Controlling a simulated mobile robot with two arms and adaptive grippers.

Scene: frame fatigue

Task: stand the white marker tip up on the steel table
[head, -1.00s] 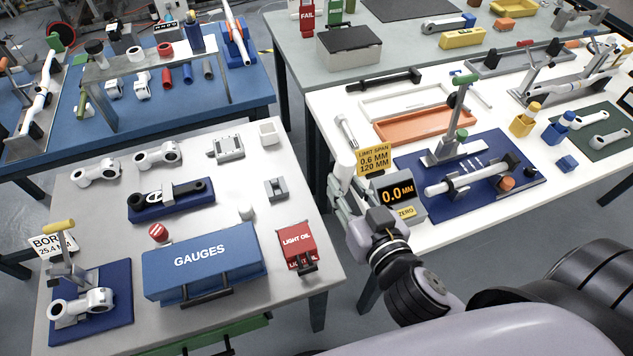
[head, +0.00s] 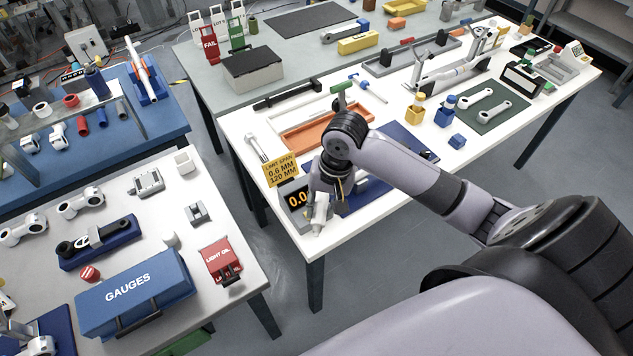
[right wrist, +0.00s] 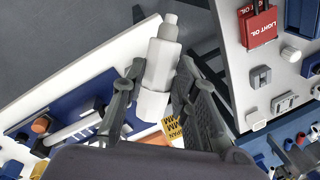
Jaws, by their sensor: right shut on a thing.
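The white marker (right wrist: 160,65) is a stubby stepped cylinder between the fingers of my right gripper (right wrist: 152,88) in the right wrist view. Its narrow end points away from the palm. In the head view the marker (head: 320,212) hangs tilted, narrow end down, from my right gripper (head: 325,190), by the near left corner of the white table. The gripper is shut on it. The light grey table (head: 215,275), which looks like the steel one, stands to the left across a gap. My left gripper is not in view.
On the light grey table are a blue GAUGES box (head: 135,292), a red LIGHT OIL box (head: 220,258), a small white cylinder (head: 170,239) and a grey block (head: 196,212). A yellow sign (head: 281,171) and a display stand close behind my gripper.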

